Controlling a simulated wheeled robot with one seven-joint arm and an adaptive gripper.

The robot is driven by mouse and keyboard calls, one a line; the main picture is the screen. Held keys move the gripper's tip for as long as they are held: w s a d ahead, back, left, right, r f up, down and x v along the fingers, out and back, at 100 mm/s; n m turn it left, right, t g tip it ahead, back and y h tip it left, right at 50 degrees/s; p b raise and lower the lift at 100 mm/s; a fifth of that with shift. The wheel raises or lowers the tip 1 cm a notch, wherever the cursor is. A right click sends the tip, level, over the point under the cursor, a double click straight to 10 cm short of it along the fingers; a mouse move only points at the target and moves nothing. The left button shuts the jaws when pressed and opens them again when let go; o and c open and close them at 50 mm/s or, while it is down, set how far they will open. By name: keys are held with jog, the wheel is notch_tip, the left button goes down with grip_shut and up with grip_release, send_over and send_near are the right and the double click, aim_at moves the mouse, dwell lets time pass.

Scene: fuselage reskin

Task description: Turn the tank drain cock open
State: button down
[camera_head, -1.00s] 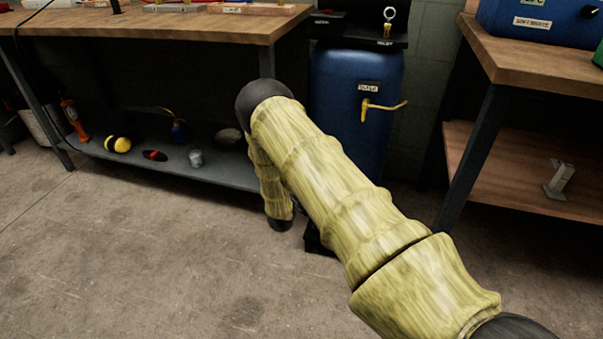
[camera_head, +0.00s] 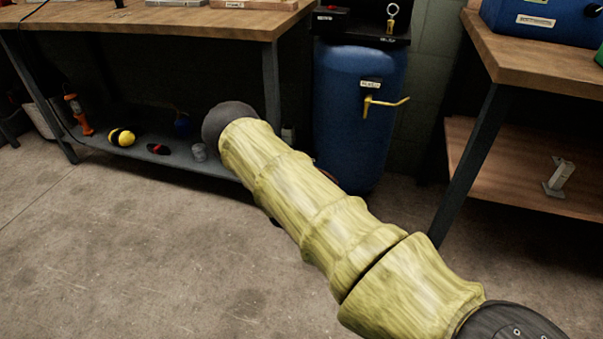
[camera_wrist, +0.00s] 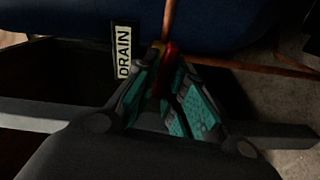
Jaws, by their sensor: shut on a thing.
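The blue tank (camera_head: 350,140) stands between the two benches in the head view. Its dark blue side (camera_wrist: 90,28) fills the top of the wrist view. A DRAIN label (camera_wrist: 124,54) sits there, just left of my gripper (camera_wrist: 163,66). My gripper is shut on the drain cock's small red handle (camera_wrist: 171,48), with a bit of yellow showing beside it. The fingers and teal pads hide most of the cock, so I cannot tell how far it is turned. In the head view my arm hides the gripper and the cock.
A yellow lever (camera_head: 385,102) sticks out from the tank's upper front. Copper-coloured pipe (camera_wrist: 240,69) runs close behind my fingers. A dark bar (camera_wrist: 45,112) crosses below. The left bench's lower shelf (camera_head: 175,158) holds several small things. The right bench (camera_head: 540,60) stands beside the tank.

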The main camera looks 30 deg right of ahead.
jog(key=shift+a+f+n, duration=0.1)
jog(key=shift+f+n, duration=0.1)
jog(key=shift+n, duration=0.7)
jog(key=shift+s, duration=0.1)
jog(key=c, duration=1.6)
grip_release()
jog(key=shift+o, duration=0.2)
jog(key=v, duration=1.1)
jog(key=shift+s+a, duration=0.25)
jog(key=shift+a, duration=0.1)
